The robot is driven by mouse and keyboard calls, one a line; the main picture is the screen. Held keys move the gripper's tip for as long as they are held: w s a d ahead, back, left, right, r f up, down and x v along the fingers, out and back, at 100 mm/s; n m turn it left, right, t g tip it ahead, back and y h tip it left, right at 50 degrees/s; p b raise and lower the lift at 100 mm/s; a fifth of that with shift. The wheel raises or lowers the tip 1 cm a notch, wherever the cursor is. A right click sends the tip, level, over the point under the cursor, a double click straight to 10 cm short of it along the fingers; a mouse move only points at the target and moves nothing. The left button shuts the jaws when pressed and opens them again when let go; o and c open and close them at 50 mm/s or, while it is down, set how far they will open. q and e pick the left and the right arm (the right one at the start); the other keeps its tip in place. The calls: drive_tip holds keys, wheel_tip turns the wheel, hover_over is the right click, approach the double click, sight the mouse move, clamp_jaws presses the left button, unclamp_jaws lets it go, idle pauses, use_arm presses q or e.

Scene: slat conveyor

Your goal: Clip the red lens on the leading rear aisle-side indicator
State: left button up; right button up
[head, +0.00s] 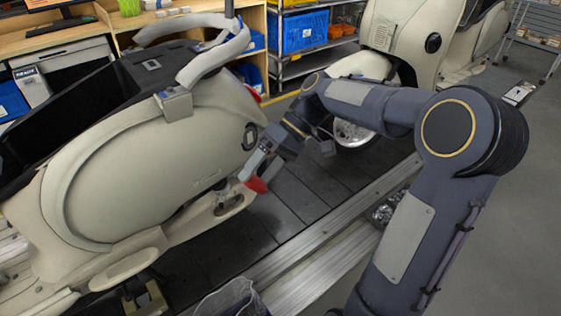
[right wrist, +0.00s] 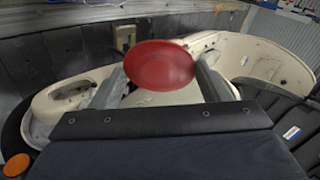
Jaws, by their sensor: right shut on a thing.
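My right gripper (head: 258,172) is shut on a red lens (head: 256,185), which shows at the lower end of the fingers. In the right wrist view the lens (right wrist: 160,65) is a smooth red oval between the two grey fingers. The near cream scooter (head: 150,160) has a dark round fitting (head: 250,136) at the right end of its body, just above and left of the gripper; it shows no red cover. The lens appears apart from that fitting. My left gripper is out of view.
Another cream scooter (head: 400,40) stands behind on the dark slat conveyor (head: 290,215), with a dark round fitting (head: 433,42). A red part (head: 253,93) shows at the near scooter's far edge. A metal rail (head: 320,265) edges the conveyor. Blue bins (head: 305,31) fill shelves behind.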

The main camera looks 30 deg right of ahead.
drive_tip(key=w+d+f+m+t+y+b, duration=0.1)
drive_tip(key=w+d+f+m+t+b, duration=0.2)
drive_tip(key=m+t, duration=0.6)
drive_tip(key=m+t+h+b, duration=0.3)
drive_tip(key=m+t+h, duration=0.25)
drive_tip(key=t, duration=0.25)
approach(251, 137)
drive_tip(key=x, duration=0.4)
drive_tip(key=shift+w+a+f, duration=0.15)
drive_tip(key=shift+w+f, duration=0.05)
drive_tip(key=shift+w, duration=0.1)
drive_tip(key=shift+w+a+r+b, duration=0.1)
drive_tip(key=shift+w+b, duration=0.1)
drive_tip(key=shift+w, duration=0.15)
drive_tip(key=shift+w+a+r+b, duration=0.1)
drive_tip(key=shift+w+b, duration=0.05)
drive_tip(key=shift+w, duration=0.2)
drive_tip(key=shift+d+b, duration=0.1)
drive_tip(key=shift+b, duration=0.35)
